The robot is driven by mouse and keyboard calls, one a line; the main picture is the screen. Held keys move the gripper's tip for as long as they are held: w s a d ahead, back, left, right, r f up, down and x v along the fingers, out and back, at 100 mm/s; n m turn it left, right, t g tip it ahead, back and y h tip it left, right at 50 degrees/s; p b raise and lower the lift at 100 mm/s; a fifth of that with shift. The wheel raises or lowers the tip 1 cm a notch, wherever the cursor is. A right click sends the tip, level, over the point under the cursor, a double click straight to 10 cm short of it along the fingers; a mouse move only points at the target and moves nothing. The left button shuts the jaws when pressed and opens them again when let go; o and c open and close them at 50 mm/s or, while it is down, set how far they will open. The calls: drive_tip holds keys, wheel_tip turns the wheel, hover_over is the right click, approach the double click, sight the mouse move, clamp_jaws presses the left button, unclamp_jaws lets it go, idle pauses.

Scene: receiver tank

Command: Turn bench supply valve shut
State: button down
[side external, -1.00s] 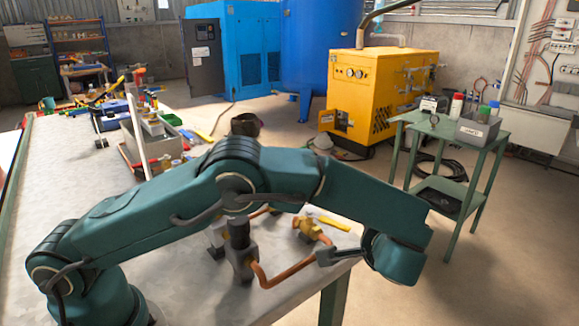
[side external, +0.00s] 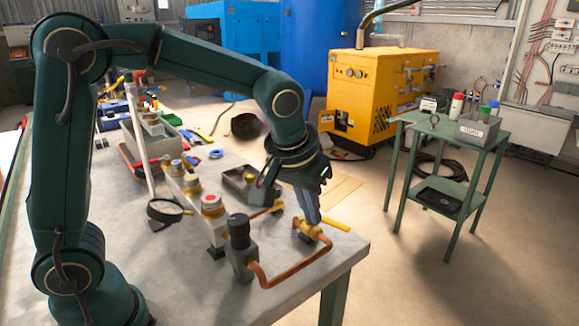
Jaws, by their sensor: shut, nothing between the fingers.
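The bench supply valve (side external: 308,232) is a brass body in a copper pipe (side external: 291,276) near the bench's right corner. Its yellow lever (side external: 336,224) points to the right, away from the line of the copper pipe. My gripper (side external: 313,219) points down from above, with its fingers shut and empty. The fingertips are at the top of the valve beside the lever; I cannot tell whether they touch it. The fingers hide part of the valve's top and the lever's inner end.
A dark block with a black knob (side external: 239,245) stands left of the valve. The bench's front surface (side external: 190,280) is clear.

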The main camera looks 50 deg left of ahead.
sight(327, 220)
drive_tip(key=x, duration=0.7)
drive_tip(key=shift+f, duration=0.15)
drive_tip(key=shift+w+a+f, duration=0.1)
drive_tip(key=shift+w+a, duration=0.05)
drive_tip(key=shift+w, duration=0.35)
drive_tip(key=shift+w+a, duration=0.15)
drive_tip(key=shift+w, duration=0.4)
drive_tip(key=shift+w+a, duration=0.25)
drive_tip(key=shift+w, duration=0.75)
